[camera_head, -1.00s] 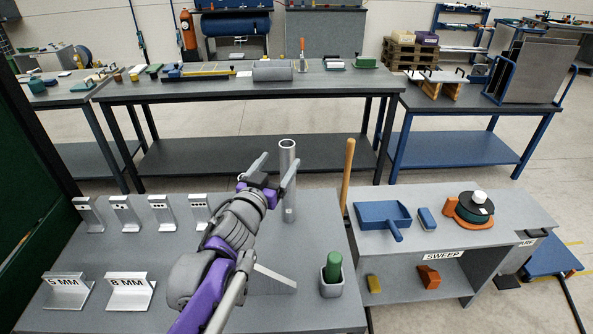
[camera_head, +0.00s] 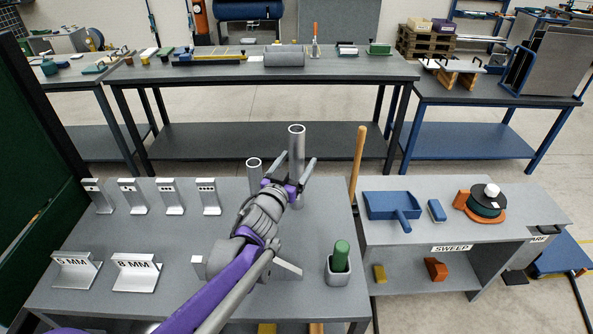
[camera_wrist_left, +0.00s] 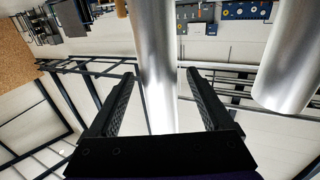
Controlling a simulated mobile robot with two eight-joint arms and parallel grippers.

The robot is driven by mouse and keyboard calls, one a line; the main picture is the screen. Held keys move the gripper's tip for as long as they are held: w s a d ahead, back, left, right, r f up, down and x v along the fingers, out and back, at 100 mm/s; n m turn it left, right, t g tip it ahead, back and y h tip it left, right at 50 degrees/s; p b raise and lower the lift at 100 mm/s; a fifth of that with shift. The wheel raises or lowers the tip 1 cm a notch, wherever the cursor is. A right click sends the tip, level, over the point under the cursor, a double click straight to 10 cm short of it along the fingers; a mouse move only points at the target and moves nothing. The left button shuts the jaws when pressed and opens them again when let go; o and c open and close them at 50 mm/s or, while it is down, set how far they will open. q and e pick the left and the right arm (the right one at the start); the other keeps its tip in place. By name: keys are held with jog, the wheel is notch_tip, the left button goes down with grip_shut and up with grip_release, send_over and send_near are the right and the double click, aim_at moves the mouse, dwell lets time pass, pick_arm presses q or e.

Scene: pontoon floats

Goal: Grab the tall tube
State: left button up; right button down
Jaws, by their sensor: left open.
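The tall tube (camera_head: 297,145) is a bare metal cylinder standing upright near the back edge of the grey table. A shorter metal tube (camera_head: 254,172) stands to its left. My left gripper (camera_head: 293,166) is open at the tall tube, below its top. In the left wrist view, which looks upside down, the tall tube (camera_wrist_left: 157,60) shows between the two open fingers (camera_wrist_left: 160,75), with gaps at both sides. I cannot tell how deep it sits between them. The shorter tube (camera_wrist_left: 287,60) is to the right there. My right gripper is out of view.
Several metal brackets (camera_head: 170,195) stand on the left of the table. A grey cup with a green cylinder (camera_head: 341,255) is at the right. A wooden stick (camera_head: 358,160) stands upright right of the tubes. A blue dustpan (camera_head: 388,205) lies on the side bench.

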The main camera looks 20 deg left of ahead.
pick_arm(q)
jog(key=w, duration=0.3)
jog(key=shift+w, duration=0.15)
jog(key=shift+c, duration=0.4)
grip_shut()
